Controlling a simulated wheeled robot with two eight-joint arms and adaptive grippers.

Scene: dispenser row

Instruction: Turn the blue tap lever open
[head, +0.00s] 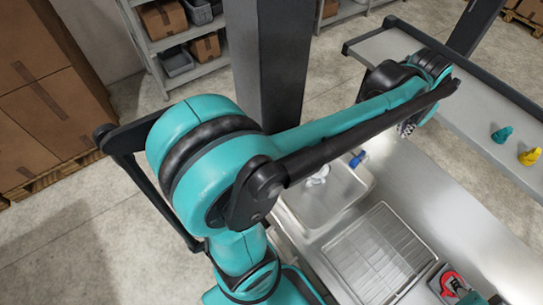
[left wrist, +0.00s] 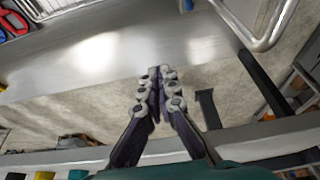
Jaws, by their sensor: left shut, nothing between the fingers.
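The blue tap lever (head: 357,158) shows in the head view at the back rim of the sink, behind the pale tap spout (head: 318,177). In the left wrist view a small blue piece, likely the lever, shows at the top edge (left wrist: 187,5). My left gripper (head: 405,129) is above the counter, right of the lever and apart from it. In the left wrist view its fingers (left wrist: 160,72) are together with nothing between them. My left arm crosses the head view above the sink. My right gripper cannot be made out.
The steel sink (head: 300,215) and a wire rack (head: 378,258) lie in the counter below my arm. A red item (head: 449,284) sits at the lower right. A raised shelf (head: 478,112) behind the counter holds a teal item (head: 502,134) and a yellow one (head: 529,156). A dark pillar (head: 268,65) stands behind.

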